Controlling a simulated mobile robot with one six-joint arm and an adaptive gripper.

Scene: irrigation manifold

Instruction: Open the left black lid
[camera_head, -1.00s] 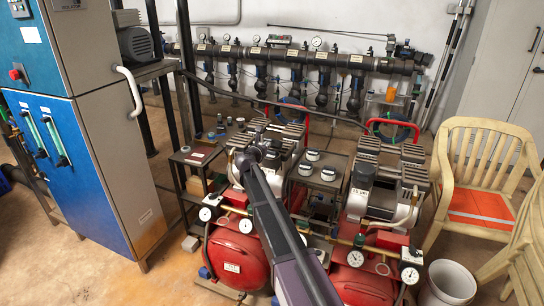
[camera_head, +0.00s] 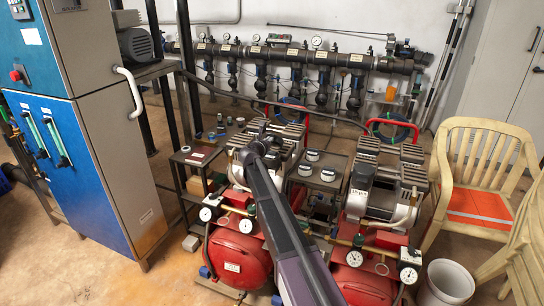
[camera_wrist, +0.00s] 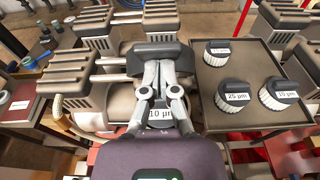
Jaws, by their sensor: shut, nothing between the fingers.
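The left black lid (camera_wrist: 140,62) is a dark rounded block on top of a pale housing on the left red machine, in the wrist view. A label reading 10 µm (camera_wrist: 160,114) shows on that housing below my fingers. In the head view my arm largely hides the left lid and gripper. The right machine's dark lid (camera_head: 363,168) sits above a labelled pale housing and appears closed.
A small dark table (camera_wrist: 239,92) right of the lid carries three round, dark-topped filters, one labelled 25 µm (camera_wrist: 232,96). Ribbed dark blocks (camera_wrist: 88,76) flank the lid on the left. A blue cabinet (camera_head: 60,180) stands left, a plastic chair (camera_head: 485,180) right.

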